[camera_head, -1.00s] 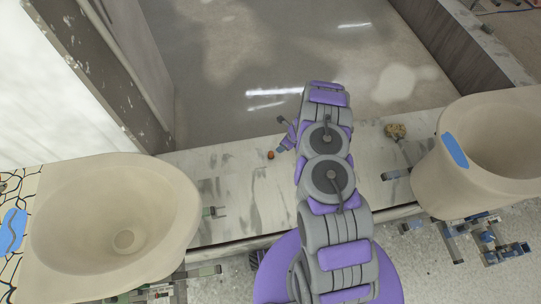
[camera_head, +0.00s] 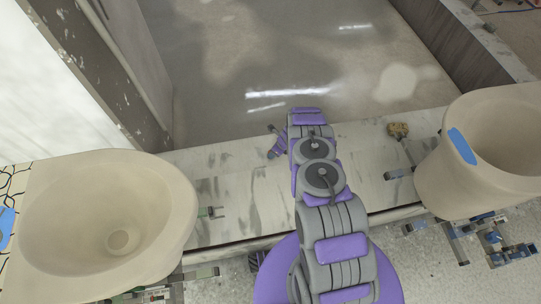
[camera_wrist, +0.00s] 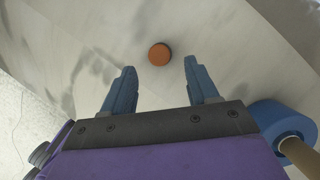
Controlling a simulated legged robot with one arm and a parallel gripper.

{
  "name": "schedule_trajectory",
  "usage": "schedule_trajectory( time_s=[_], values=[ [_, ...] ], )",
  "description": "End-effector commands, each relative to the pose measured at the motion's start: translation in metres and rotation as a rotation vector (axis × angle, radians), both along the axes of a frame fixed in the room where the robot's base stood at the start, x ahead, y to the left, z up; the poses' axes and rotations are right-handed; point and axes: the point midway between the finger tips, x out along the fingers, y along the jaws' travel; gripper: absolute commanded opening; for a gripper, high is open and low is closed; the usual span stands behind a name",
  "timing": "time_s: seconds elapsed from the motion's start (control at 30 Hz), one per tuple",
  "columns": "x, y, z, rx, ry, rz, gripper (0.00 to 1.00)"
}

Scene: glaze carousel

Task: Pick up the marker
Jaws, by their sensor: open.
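A small orange round thing (camera_wrist: 159,54), perhaps the marker seen end-on, shows on the pale slab in the wrist view. I cannot tell its full shape. My gripper (camera_wrist: 160,78) is open, with its two blue fingers apart. The orange thing appears just past the fingertips, centred between them, and nothing is held. In the head view my gripper (camera_head: 275,152) is low over the pale slab, left of my arm, and the orange thing is not visible there.
The pale slab (camera_head: 228,180) carries a large beige basin (camera_head: 60,225) at left and another (camera_head: 435,185) at right. A small tan lump (camera_head: 398,130) lies near the right basin. A blue ring with a tan rod (camera_wrist: 283,125) is right of my gripper in the wrist view.

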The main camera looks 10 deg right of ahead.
Motion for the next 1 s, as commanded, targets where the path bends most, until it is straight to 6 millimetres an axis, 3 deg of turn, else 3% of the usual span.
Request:
schedule_trajectory(
  time_s=[0.3, 0.67, 1.0],
  values=[
    [0.011, 0.014, -0.041, 0.001, 0.002, 0.003, 0.59],
    [0.014, 0.015, -0.043, 0.001, 0.001, 0.002, 0.59],
    [0.014, 0.015, -0.043, 0.0, 0.0, 0.001, 0.27]
  ],
)
